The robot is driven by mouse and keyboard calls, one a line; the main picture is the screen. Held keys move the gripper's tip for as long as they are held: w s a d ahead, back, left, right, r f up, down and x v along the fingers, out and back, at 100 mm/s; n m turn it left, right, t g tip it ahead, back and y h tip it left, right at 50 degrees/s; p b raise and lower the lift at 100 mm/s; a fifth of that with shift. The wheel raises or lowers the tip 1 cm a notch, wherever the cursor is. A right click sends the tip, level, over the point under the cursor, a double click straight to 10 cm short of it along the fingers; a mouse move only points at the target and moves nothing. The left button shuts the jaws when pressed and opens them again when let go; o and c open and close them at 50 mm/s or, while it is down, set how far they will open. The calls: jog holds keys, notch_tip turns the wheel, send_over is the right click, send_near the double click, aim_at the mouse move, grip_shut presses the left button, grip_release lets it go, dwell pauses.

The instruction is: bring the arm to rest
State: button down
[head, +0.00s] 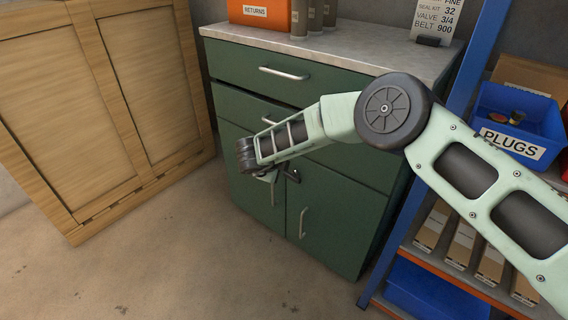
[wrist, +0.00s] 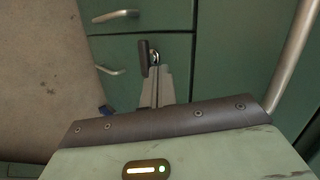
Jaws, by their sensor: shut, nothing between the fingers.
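My arm reaches across the head view from the right, in front of a green cabinet (head: 330,165). My gripper (head: 268,178) is at the end of it, by the cabinet's lower doors and just left of a dark latch-like part (head: 292,174). In the wrist view the two grey fingers of my gripper (wrist: 157,82) lie together with nothing between them. A dark part with a metal ring (wrist: 145,58) shows close to the fingertips; I cannot tell whether they touch it.
A blue-framed shelf (head: 455,110) with a blue PLUGS bin (head: 515,125) stands at the right, behind my arm. A wooden double-door panel (head: 100,110) is at the left. The floor (head: 170,260) in front is clear.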

jog(key=s+a+r+n+y, duration=0.3)
jog(key=s+r+n, duration=0.2)
jog(key=r, duration=0.3)
jog(key=s+a+r+n+y+p, duration=0.1)
jog(key=s+a+r+n+y, duration=0.35)
jog(key=r, duration=0.35)
jog(key=s+a+r+n+y, duration=0.3)
jog(key=s+r+n, duration=0.15)
jog(key=r, duration=0.35)
jog(key=s+d+r+n+g, duration=0.2)
jog(key=s+d+n+g, duration=0.45)
jog(key=s, duration=0.55)
jog(key=s+d+f+n+g+h+p, duration=0.1)
jog(key=s+d+n+h, duration=0.3)
jog(key=s+d, duration=0.65)
jog(key=s+d+f+n+g+h, duration=0.1)
jog(key=s+d+n+h, duration=0.2)
jog(key=s+d+n, duration=0.75)
jog(key=w+d+r+m+p, duration=0.1)
jog(key=r+m+p, duration=0.1)
jog(key=r+p, duration=0.7)
jog(key=w+d+r+m+p, duration=0.2)
jog(key=r+m+p, duration=0.1)
jog(key=r+p, duration=0.6)
jog(key=shift+d+r+p, duration=0.15)
jog(key=shift+r+p, duration=0.15)
jog(key=shift+p, duration=0.1)
jog(key=shift+w+f, duration=0.15)
jog(key=shift+w, duration=0.05)
